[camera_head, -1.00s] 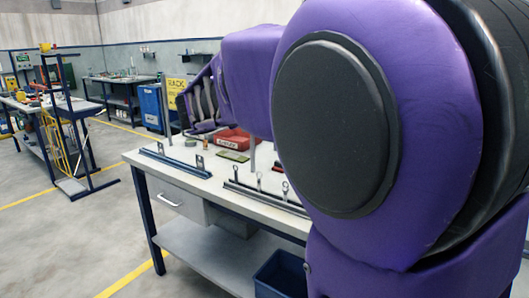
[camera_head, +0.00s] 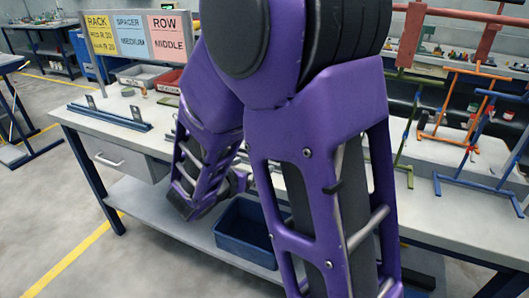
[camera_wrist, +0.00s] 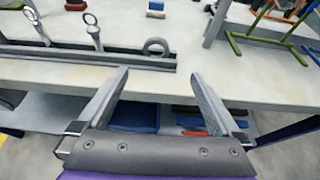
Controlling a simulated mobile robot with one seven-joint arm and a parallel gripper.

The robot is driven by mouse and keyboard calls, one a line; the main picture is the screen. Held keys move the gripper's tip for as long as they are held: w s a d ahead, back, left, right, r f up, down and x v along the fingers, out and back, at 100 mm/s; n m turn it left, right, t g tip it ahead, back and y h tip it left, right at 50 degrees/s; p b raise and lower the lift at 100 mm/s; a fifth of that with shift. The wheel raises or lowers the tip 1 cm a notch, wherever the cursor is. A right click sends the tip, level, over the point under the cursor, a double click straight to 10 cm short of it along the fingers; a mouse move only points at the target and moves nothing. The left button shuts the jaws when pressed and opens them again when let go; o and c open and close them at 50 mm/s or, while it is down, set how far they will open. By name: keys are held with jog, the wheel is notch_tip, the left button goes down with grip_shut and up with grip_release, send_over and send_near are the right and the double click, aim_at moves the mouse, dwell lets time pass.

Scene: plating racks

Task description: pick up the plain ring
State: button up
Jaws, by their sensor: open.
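A plain grey ring (camera_wrist: 157,47) without a stem stands upright at the right part of a dark rail in the wrist view. Two stemmed parts with ring-shaped tops, a nearer one (camera_wrist: 92,30) and one farther left (camera_wrist: 35,20), stand along the same rail (camera_wrist: 80,58). My gripper (camera_wrist: 160,76) is open and empty, its fingers pointing toward the bench edge, with the plain ring beyond and between the fingertips. In the head view my arm hides the plain ring and most of my gripper.
The bench (camera_head: 95,125) carries another blue rail (camera_head: 110,116). Cards behind it read "SPACER MEDIUM" and "ROW MIDDLE" (camera_head: 170,37). A dark blue bin (camera_head: 240,235) sits on the lower shelf. Orange (camera_head: 455,100), green and blue frames stand at the right.

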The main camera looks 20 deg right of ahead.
jog(key=x, duration=0.7)
jog(key=shift+w+d+f+b, duration=0.2)
jog(key=shift+w+b, duration=0.1)
jog(key=shift+b, duration=0.1)
jog(key=x, duration=0.5)
jog(key=shift+w+a+b, duration=0.2)
jog(key=shift+w+b, duration=0.05)
jog(key=shift+b, duration=0.05)
grip_shut()
notch_tip(320, 180, up, 10)
jog(key=p, duration=0.2)
jog(key=shift+r, duration=0.1)
